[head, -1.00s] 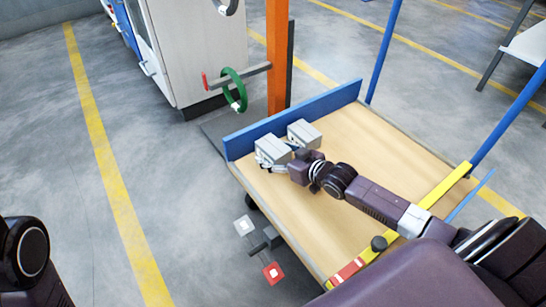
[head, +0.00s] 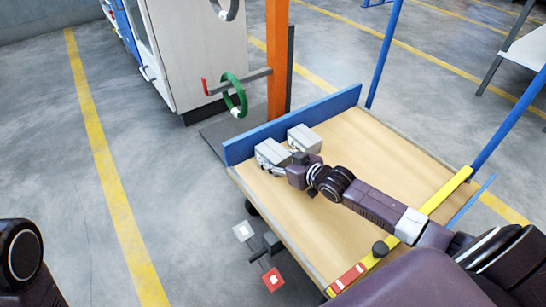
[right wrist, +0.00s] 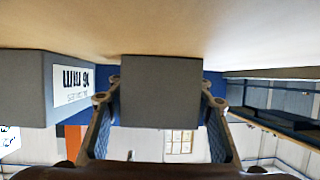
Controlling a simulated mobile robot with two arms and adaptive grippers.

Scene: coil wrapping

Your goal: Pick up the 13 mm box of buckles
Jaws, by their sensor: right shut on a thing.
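Two grey boxes stand side by side on the wooden cart deck, against its blue end board. My right gripper (head: 286,160) is shut on the left box (head: 271,153). In the right wrist view, which is upside down, this box (right wrist: 160,90) sits between the two fingers. Its near face there is plain grey, so I cannot read its size. The other box (head: 304,138) is free and close beside it; in the wrist view its label (right wrist: 76,84) reads 16 mm upside down. I cannot tell whether the held box is off the deck. My left gripper is out of view.
The cart deck (head: 350,150) is otherwise mostly clear. The blue end board (head: 300,122) stands right behind the boxes. A yellow bar (head: 432,205) crosses the near side. An orange post (head: 278,60) and a green coil (head: 234,95) on an arm stand beyond.

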